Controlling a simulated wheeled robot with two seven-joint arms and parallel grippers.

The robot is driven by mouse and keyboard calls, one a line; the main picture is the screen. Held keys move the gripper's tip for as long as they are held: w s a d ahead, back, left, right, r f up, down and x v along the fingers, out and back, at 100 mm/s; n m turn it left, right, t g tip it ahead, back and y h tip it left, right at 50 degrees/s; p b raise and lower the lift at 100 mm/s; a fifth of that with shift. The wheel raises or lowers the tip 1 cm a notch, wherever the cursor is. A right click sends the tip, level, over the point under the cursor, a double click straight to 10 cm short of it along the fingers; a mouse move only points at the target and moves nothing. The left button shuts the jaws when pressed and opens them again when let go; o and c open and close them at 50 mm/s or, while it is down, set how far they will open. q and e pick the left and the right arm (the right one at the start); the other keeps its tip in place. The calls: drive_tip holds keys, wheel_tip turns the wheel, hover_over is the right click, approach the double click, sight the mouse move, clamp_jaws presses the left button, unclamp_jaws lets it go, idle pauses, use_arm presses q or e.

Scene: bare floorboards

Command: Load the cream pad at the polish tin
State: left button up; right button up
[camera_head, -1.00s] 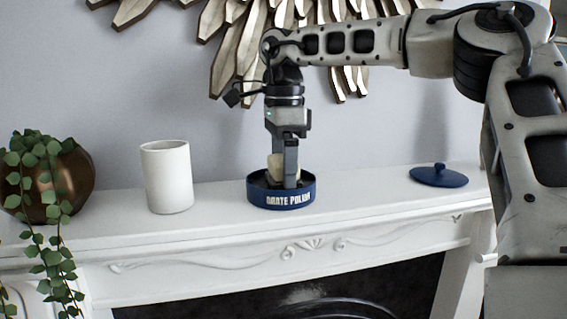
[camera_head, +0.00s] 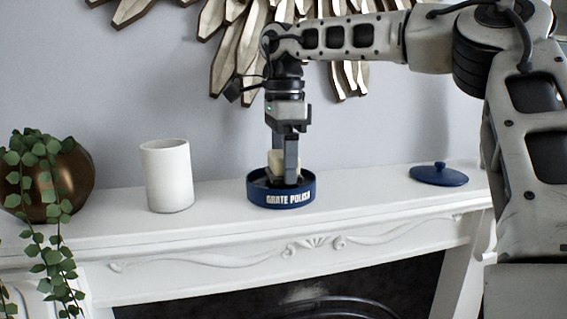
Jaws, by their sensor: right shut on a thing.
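The blue polish tin (camera_head: 281,198), lettered "GRATE POLISH", stands open on the white mantel. My right gripper (camera_head: 284,176) points straight down into the tin, its fingertips inside the rim. It is shut on the cream pad (camera_head: 275,162), which shows partly behind and left of the finger. The pad's lower end is hidden by the tin's front wall, so I cannot tell whether it touches what is inside. My left gripper is not in view.
A blue lid with a knob (camera_head: 438,175) lies on the mantel (camera_head: 365,200) at right. A white cup (camera_head: 167,176) stands left of the tin. A copper pot (camera_head: 72,184) with a trailing plant is at far left. A wooden wall ornament (camera_head: 235,45) hangs behind my arm.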

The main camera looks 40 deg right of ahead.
drive_tip(key=shift+r, duration=3.1)
